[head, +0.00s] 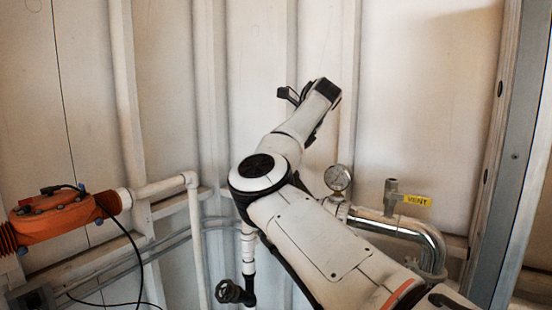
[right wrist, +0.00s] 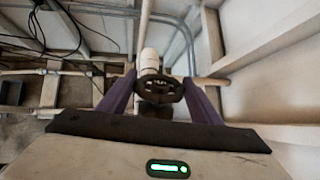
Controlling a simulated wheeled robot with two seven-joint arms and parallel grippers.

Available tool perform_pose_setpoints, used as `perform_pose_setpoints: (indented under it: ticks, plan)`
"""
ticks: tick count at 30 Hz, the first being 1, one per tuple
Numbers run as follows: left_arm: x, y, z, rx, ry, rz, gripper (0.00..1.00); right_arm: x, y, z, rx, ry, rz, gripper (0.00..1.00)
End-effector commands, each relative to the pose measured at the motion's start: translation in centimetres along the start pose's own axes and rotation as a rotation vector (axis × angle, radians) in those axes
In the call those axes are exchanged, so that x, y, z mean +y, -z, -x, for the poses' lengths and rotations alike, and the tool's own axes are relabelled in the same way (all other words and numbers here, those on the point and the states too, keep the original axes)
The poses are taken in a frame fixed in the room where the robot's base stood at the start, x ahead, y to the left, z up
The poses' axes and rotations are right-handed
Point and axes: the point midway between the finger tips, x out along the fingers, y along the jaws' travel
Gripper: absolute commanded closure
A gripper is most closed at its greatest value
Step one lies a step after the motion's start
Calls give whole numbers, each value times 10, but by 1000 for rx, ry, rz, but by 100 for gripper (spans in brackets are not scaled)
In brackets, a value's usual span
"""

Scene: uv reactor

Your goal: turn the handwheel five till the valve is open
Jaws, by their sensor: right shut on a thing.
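In the right wrist view a dark, spoked handwheel (right wrist: 158,87) sits at the end of a white pipe. My right gripper (right wrist: 161,88) has its two purple fingers on opposite sides of the wheel's rim, shut on it. No number shows on the wheel. In the head view my right arm rises from the lower right, and I cannot make out the fingers there. A black handwheel (head: 229,291) shows on the side of a vertical pipe at the bottom of the head view; I cannot tell whether it is the same one. My left gripper is not in view.
An orange actuator (head: 52,217) with a black cable stands at left. A pressure gauge (head: 338,178), a yellow VENT tag (head: 417,200) and a shiny bent pipe (head: 432,241) are close right of my arm. A ribbed pale wall (head: 420,110) stands behind; its upper area is clear.

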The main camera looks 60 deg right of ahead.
Motion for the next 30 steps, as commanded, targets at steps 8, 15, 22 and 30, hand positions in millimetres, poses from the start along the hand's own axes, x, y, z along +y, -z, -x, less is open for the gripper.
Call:
perform_pose_setpoints:
  ticks: [8,15,22,30]
  plan:
    - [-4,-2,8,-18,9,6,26,0,-1,2,2,-142,12,64]
    - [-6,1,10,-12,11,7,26,0,0,0,3,-189,17,64]
    - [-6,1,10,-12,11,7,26,0,1,0,4,-197,18,64]
    - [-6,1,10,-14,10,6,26,0,1,-1,4,-196,17,30]
